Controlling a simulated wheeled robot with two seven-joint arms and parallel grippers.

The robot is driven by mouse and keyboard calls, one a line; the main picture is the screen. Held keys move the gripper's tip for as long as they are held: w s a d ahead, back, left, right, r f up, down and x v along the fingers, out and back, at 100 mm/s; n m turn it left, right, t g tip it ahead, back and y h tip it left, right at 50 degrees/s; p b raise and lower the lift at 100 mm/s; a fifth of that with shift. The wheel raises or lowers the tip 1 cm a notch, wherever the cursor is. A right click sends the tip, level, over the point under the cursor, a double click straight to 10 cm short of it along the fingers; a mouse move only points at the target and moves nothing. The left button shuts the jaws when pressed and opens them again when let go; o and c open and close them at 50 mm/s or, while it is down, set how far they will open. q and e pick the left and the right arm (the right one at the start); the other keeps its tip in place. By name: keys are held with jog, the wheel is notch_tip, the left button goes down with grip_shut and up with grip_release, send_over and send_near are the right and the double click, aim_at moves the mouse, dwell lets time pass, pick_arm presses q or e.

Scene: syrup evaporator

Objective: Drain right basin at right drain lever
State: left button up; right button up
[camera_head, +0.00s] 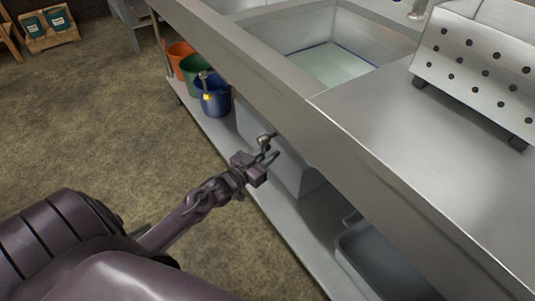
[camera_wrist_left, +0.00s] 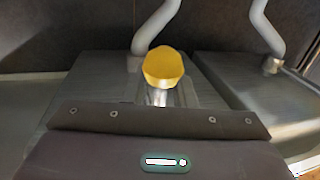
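The right basin (camera_head: 335,42) is set in the steel counter and holds a shallow layer of pale liquid. My left gripper (camera_head: 270,147) is beneath the counter's front edge, below this basin. In the left wrist view its two grey curved fingers (camera_wrist_left: 208,30) stand apart. A yellow knob (camera_wrist_left: 163,67) on a short metal stem shows between them, nearer the left finger; I cannot tell whether it touches. This looks like the right drain lever. In the head view it is hidden behind the gripper. My right gripper is not in view.
Orange (camera_head: 180,58), green (camera_head: 194,72) and blue (camera_head: 213,97) buckets stand on the lower shelf (camera_head: 290,228). A grey bin (camera_head: 290,165) is behind my gripper. A metal tray (camera_head: 385,262) lies right.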

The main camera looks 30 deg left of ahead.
pick_arm(q)
grip_shut()
jog(key=shift+a, duration=0.1)
jog(key=w+a+r+m+h, duration=0.1)
jog(key=a+r+m+h, duration=0.1)
jog(key=m, duration=0.7)
jog(key=w+a+r+m+t+h, duration=0.1)
jog(key=a+r+m, duration=0.3)
jog(key=m, duration=0.5)
jog(key=shift+w+r+h+b, duration=0.2)
jog(key=shift+w+h+b, duration=0.1)
jog(key=shift+h, duration=0.1)
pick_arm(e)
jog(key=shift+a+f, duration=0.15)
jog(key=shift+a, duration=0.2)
pick_arm(q)
jog(key=shift+a, duration=0.1)
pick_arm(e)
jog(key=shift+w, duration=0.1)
